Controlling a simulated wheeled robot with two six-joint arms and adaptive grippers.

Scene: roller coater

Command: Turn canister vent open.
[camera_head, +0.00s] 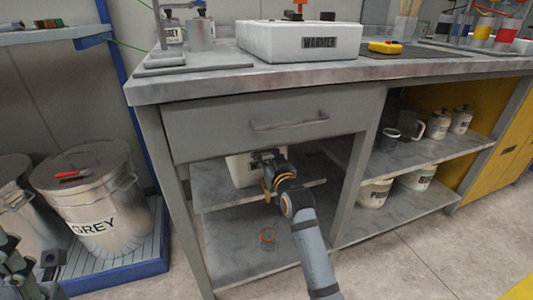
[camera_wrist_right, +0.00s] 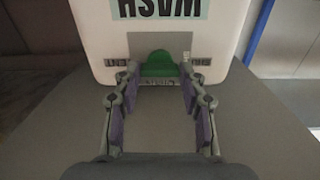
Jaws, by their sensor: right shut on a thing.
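A white canister (camera_head: 237,172) stands on the under-bench shelf below the drawer, partly behind my right gripper. In the right wrist view the canister (camera_wrist_right: 105,45) is upside down, with a label that reads WASH when turned over. A green vent knob (camera_wrist_right: 165,65) sits low on its face in that view, over a grey plate with small unreadable marks. My right gripper (camera_wrist_right: 160,82) is shut on the green knob, one finger at each side. In the head view the right gripper (camera_head: 268,162) hides the knob. Dark parts of my left arm show at the lower left; its jaw opening is unclear.
A closed drawer (camera_head: 265,120) overhangs the shelf (camera_head: 215,193). A cabinet post (camera_head: 355,180) stands to the right. A GREY bin (camera_head: 95,205) stands at left; a WARMER box (camera_head: 300,40) is on top.

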